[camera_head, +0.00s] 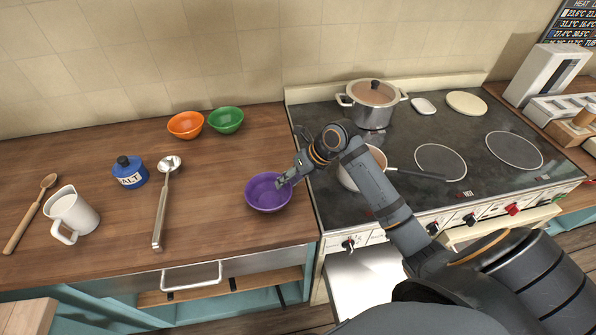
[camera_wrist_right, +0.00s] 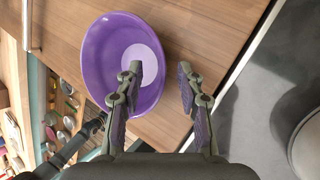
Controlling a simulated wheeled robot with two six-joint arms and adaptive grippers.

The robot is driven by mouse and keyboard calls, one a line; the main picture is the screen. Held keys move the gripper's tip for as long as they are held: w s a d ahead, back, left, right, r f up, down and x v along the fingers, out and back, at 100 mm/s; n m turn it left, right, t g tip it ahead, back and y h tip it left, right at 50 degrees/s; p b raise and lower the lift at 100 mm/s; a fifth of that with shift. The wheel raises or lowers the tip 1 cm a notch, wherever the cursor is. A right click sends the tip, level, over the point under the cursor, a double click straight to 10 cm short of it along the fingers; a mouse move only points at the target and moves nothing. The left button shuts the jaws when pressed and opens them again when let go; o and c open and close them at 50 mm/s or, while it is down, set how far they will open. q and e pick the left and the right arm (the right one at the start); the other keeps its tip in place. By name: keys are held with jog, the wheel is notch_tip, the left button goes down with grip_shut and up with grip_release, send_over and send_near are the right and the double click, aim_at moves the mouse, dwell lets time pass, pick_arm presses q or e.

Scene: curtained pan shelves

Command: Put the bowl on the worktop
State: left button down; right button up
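A purple bowl (camera_head: 268,193) is upright at the right end of the wooden worktop (camera_head: 215,215), near its front edge and beside the stove. It looks to be resting on the wood, but I cannot be sure of contact. My right gripper (camera_head: 283,182) is at the bowl's right side. In the right wrist view the gripper (camera_wrist_right: 160,72) is open, with a gap between its fingertips. One finger is over the inside of the purple bowl (camera_wrist_right: 100,65), the other is outside its rim above the wood. My left gripper is not in view.
An orange bowl (camera_head: 186,125) and a green bowl (camera_head: 226,120) stand at the back. A ladle (camera_head: 162,200), blue salt pot (camera_head: 130,172), white jug (camera_head: 71,214) and wooden spoon (camera_head: 30,212) are on the left. The stove (camera_head: 420,125) holds a lidded pot (camera_head: 372,105) and a saucepan (camera_head: 347,180).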

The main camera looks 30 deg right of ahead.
jog(key=v, duration=1)
grip_shut()
jog(key=shift+f, duration=0.1)
dwell(1.2)
